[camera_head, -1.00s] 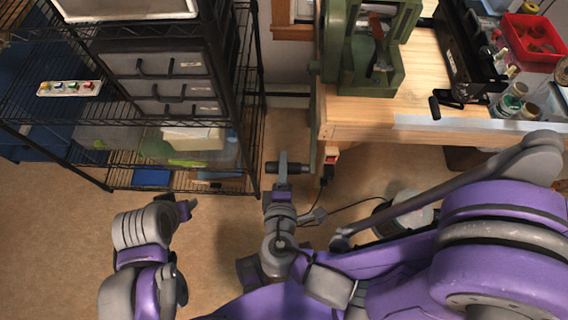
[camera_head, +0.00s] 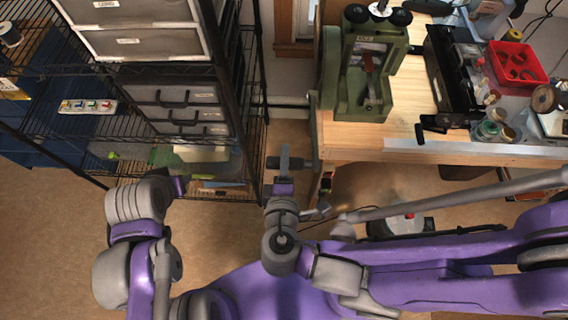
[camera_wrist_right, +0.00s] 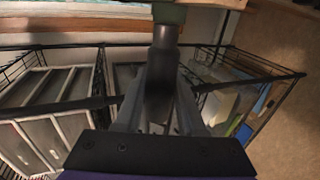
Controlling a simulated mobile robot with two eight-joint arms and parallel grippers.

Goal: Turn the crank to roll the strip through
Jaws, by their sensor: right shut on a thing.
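The green rolling mill (camera_head: 340,94) stands at the left end of the wooden bench, and part of it shows at the top of the right wrist view (camera_wrist_right: 170,13). A narrow reddish and grey piece (camera_head: 368,80) lies in its front opening; I cannot tell whether it is the strip. My right gripper (camera_head: 285,161) is beside the bench's left edge, shut on the dark crank handle (camera_head: 272,163). The handle also shows between the fingers in the right wrist view (camera_wrist_right: 161,75). My left gripper (camera_head: 180,186) is low in front of the shelf, seen too poorly to judge its jaws.
A black wire shelf (camera_head: 259,100) with grey drawers stands close left of my right gripper. The bench (camera_head: 410,136) carries a black box (camera_head: 448,70), a red bin (camera_head: 528,82) and several jars at right. A cable hangs below the bench's left end.

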